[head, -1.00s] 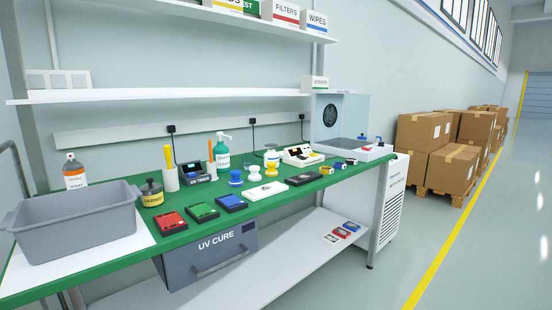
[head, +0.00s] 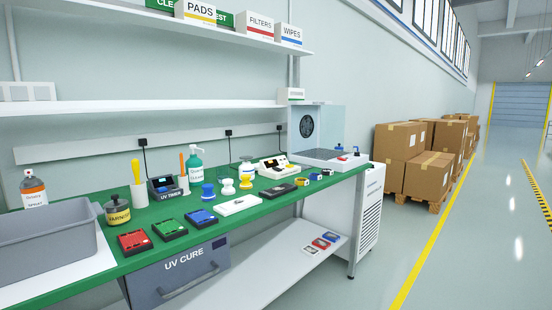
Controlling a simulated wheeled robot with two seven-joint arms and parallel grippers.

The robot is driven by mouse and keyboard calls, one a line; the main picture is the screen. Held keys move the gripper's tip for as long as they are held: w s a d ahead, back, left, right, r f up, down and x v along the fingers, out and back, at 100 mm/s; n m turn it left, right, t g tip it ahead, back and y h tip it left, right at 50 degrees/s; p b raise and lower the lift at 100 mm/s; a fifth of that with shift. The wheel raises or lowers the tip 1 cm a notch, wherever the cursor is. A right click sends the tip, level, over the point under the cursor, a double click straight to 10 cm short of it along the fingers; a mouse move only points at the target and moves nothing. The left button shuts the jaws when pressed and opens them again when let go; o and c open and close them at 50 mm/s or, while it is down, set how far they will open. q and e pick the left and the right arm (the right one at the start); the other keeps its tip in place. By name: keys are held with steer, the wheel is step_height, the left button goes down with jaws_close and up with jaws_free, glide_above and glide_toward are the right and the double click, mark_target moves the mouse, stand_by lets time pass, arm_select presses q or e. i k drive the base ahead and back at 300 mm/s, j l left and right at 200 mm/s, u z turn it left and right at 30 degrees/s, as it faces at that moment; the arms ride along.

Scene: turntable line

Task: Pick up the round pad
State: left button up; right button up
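No thing here is clearly marked as the round pad. Three small knob-shaped pieces with round parts stand upright in a row on the green bench top (head: 300,199): a blue one (head: 208,191), a white one (head: 228,188) and a yellow-and-white one (head: 246,182). I cannot tell which of them, if any, is the round pad. A box labelled PADS (head: 200,13) stands on the upper shelf; its contents are hidden. Neither of my grippers is in view.
Red (head: 133,241), green (head: 170,228) and blue (head: 202,217) trays lie along the bench's front edge, beside a white block (head: 238,205). A grey bin (head: 50,248) stands at left, a varnish jar (head: 118,212) behind the trays.

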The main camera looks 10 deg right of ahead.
mark_target(208, 196)
steer(key=i+l+u, duration=0.35)
steer(key=i+l, duration=0.25)
steer(key=i+l+u, duration=0.2)
steer(key=l, duration=0.25)
steer(key=i+l+u, duration=0.15)
steer(key=i+l, duration=0.15)
steer(key=i+l+u, duration=0.2)
steer(key=l, duration=0.35)
steer(key=i+l+u, duration=0.2)
steer(key=l, duration=0.25)
steer(key=i+l+u, duration=0.15)
steer(key=l, duration=0.35)
steer(key=i+l+u, duration=0.2)
steer(key=l, duration=0.3)
steer(key=k, duration=0.1)
